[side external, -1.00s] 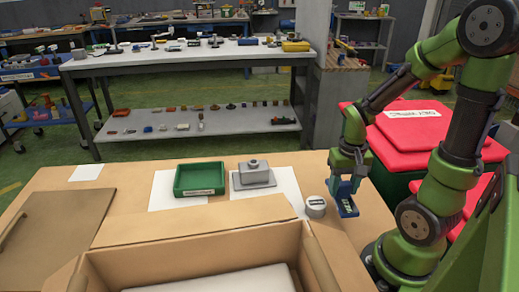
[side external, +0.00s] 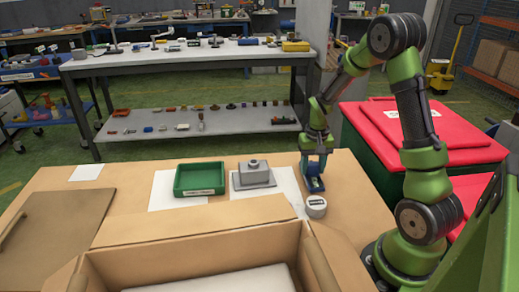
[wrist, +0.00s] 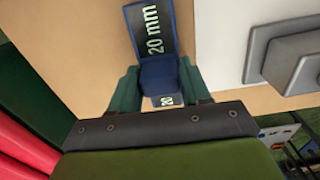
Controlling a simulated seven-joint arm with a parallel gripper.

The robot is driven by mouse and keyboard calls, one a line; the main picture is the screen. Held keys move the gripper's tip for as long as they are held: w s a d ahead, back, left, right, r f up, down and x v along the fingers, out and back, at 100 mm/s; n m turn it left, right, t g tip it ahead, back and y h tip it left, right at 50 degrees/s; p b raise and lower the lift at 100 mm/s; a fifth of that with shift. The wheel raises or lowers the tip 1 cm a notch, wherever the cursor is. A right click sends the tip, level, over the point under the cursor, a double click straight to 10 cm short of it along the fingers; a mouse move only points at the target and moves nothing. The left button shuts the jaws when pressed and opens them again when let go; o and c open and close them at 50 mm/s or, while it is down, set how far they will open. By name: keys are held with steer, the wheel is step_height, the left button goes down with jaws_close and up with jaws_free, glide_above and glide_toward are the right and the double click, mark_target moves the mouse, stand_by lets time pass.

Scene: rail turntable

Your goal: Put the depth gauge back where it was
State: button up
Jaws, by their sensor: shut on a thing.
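A blue gauge (side external: 313,183) with a flat foot and an upright block is held in my gripper (side external: 316,160) in the side external view. In the wrist view the gauge's foot (wrist: 152,32) reads "20 mm", and its block sits between the two green fingers of my gripper (wrist: 160,82), which are shut on it. The gauge is at the right of the table, right of a grey stepped block (side external: 254,179) and behind a round grey puck (side external: 316,208) with a dark label. I cannot tell whether its foot touches the table.
A green tray (side external: 200,192) stands left of the grey block, with white sheets (side external: 163,197) near both. An open cardboard box (side external: 190,243) fills the front. Red-lidded bins (side external: 400,135) stand beyond the table's right edge. The tabletop (side external: 345,203) right of the puck is bare.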

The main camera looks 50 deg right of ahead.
mark_target(313, 164)
steer(key=shift+f, duration=0.25)
steer(key=shift+f, duration=0.15)
steer(key=o, duration=0.9)
steer(key=shift+o, duration=0.2)
step_height(313, 164, up, 12)
steer(key=s+a+r+n+t+y, duration=0.1)
steer(key=s+a+r+n+t, duration=0.1)
steer(key=a, duration=0.9)
steer(key=s+a+r+n+t+y, duration=0.1)
steer(key=s+a+r+n+t, duration=0.2)
steer(key=a, duration=0.8)
steer(key=s+r+t, duration=0.2)
steer(key=s+r, duration=0.2)
steer(key=r, duration=0.1)
steer(key=shift+a+r, duration=0.25)
steer(key=shift+a, duration=0.1)
